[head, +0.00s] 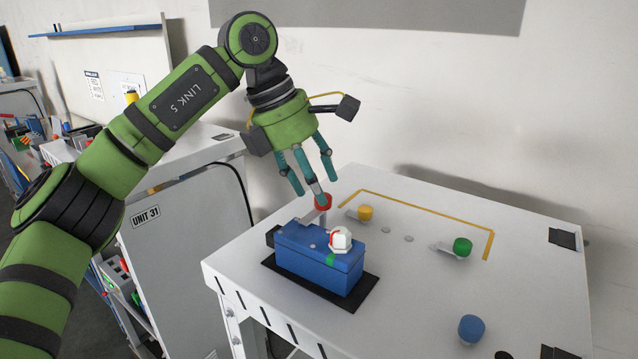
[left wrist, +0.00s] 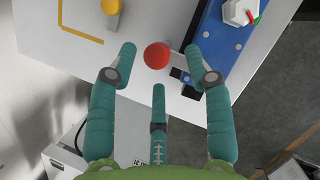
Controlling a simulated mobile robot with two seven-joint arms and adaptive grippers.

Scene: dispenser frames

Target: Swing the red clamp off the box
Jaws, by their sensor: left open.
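The red clamp shows as a round red knob (head: 323,201) at the far edge of the blue box (head: 318,262). The left wrist view shows the knob (left wrist: 157,55) with a pale bar running from it toward the box (left wrist: 226,32). My left gripper (head: 315,188) is above the knob, its fingers spread. In the left wrist view, the knob lies between the spread fingertips (left wrist: 160,68); I cannot tell whether any finger touches it. A white faceted piece (head: 340,239) with a red mark sits on the box. My right gripper is not in view.
The box stands on a black mat (head: 354,295) on a white table (head: 420,310). Yellow (head: 365,212), green (head: 462,246) and blue (head: 471,328) knobs stand to the right. A grey cabinet (head: 170,220) marked UNIT 31 is at the left.

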